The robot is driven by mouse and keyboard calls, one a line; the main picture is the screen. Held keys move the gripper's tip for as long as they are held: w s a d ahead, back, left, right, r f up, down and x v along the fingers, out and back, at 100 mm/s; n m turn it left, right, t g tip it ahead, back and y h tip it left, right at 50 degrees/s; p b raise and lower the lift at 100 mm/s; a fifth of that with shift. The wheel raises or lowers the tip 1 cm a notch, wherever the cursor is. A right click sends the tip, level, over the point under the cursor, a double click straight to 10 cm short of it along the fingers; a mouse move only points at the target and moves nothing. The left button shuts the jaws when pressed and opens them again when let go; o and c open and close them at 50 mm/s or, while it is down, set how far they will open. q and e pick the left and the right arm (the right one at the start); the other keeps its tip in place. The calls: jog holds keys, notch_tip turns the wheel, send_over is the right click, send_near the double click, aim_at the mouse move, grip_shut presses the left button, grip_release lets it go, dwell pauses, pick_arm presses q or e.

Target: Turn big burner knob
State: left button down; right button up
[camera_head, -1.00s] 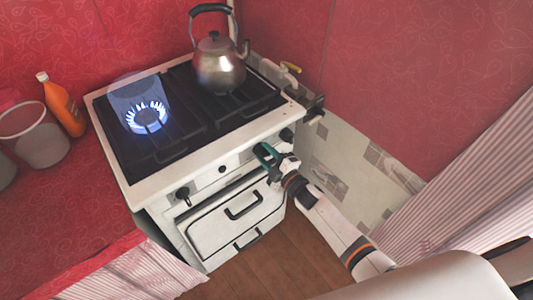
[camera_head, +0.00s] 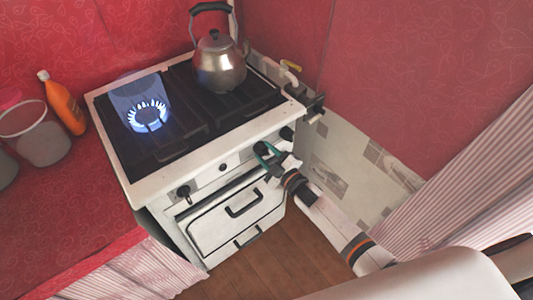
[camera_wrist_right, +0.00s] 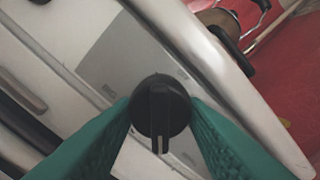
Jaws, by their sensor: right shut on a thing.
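A black round burner knob (camera_wrist_right: 160,112) with a raised bar sits between the green fingers of my right gripper (camera_wrist_right: 162,125) in the right wrist view. The gripper is shut on it. In the head view my right gripper (camera_head: 268,156) is at the front panel of the white stove (camera_head: 160,187), around a dark knob (camera_head: 260,148) right of the panel's middle. Other knobs show at the left (camera_head: 183,191) and right (camera_head: 287,133) of the panel. A big ring of blue flame (camera_head: 147,115) burns on the left of the cooktop. My left gripper is not in view.
A metal kettle (camera_head: 219,66) stands at the back right of the cooktop. An oven door handle (camera_head: 244,205) is below the knobs. An orange bottle (camera_head: 64,105) and a bucket (camera_head: 38,138) stand on the red counter at left. Floor in front is clear.

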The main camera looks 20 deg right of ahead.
jog(key=shift+c, duration=0.2)
jog(key=o, duration=1)
jog(key=v, duration=1.2)
jog(key=shift+b, duration=0.35)
